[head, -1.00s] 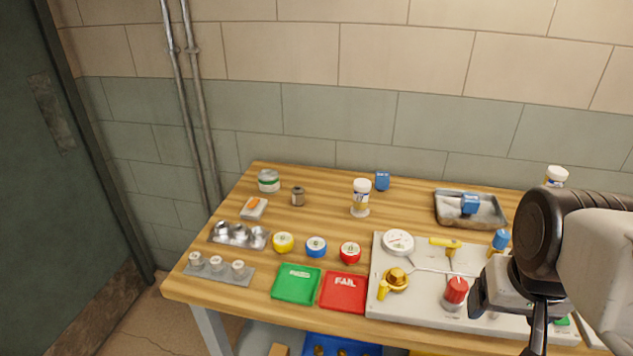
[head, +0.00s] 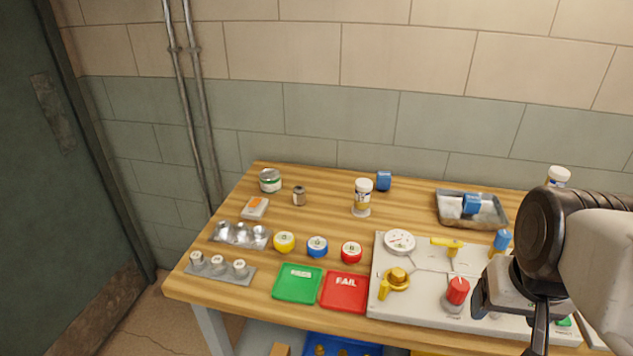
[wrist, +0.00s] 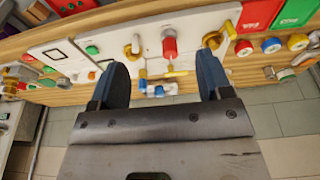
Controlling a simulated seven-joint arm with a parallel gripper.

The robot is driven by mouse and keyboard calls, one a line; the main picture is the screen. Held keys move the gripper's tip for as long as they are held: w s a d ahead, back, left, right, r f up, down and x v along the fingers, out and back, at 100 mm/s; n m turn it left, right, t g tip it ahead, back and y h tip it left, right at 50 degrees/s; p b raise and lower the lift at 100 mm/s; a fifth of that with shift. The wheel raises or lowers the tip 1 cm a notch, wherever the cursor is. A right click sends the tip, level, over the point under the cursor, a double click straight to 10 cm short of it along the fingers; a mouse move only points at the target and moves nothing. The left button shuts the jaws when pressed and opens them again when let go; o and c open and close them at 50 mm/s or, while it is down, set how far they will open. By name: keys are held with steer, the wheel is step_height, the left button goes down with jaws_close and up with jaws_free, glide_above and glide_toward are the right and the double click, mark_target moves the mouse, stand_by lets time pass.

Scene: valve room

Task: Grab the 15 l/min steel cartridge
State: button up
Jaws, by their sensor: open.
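Several small steel-coloured cylinders could be the cartridge, but no flow marking is readable. Three stand in a grey rack (head: 219,273) at the table's front left: a left one (head: 196,259), a middle one (head: 217,265) and a right one (head: 239,268). Another small grey metal cylinder (head: 299,196) stands alone farther back. My gripper (wrist: 160,88) is open and empty in the wrist view, its two dark fingers apart, with the valve board beyond them. In the head view my arm is at the far right, over the board's right part, well away from the rack.
A valve board (head: 418,297) with gauge and knobs fills the front right. Green (head: 297,284) and red (head: 344,291) trays lie left of it. Yellow, blue and red round caps stand behind them. A metal cup holder (head: 241,235) sits behind the rack. A white bottle (head: 362,198) stands mid-table.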

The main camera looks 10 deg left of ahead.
steer(key=m+t+y, duration=0.2)
steer(key=m+y, duration=0.9)
steer(key=m, duration=0.6)
glide_above(302, 190)
steer(key=s+d, duration=1.1)
step_height(302, 190, down, 8)
steer(key=w+a+f+m+t, duration=0.1)
steer(key=w+a+f+m, duration=0.1)
steer(key=f, duration=0.1)
steer(key=w+a+f+m, duration=0.2)
steer(key=w+a+f, duration=0.1)
steer(key=w+a+f+m+t, duration=0.1)
steer(key=w+a+f+m, duration=0.1)
steer(key=w+f+m, duration=0.1)
steer(key=shift+a+f+t, duration=0.15)
steer(key=shift+f+t, duration=0.15)
steer(key=shift+w+a+f+m, duration=0.2)
steer(key=shift+w+f+m, duration=0.1)
steer(key=shift+w, duration=0.05)
steer(key=shift+x, duration=1.25)
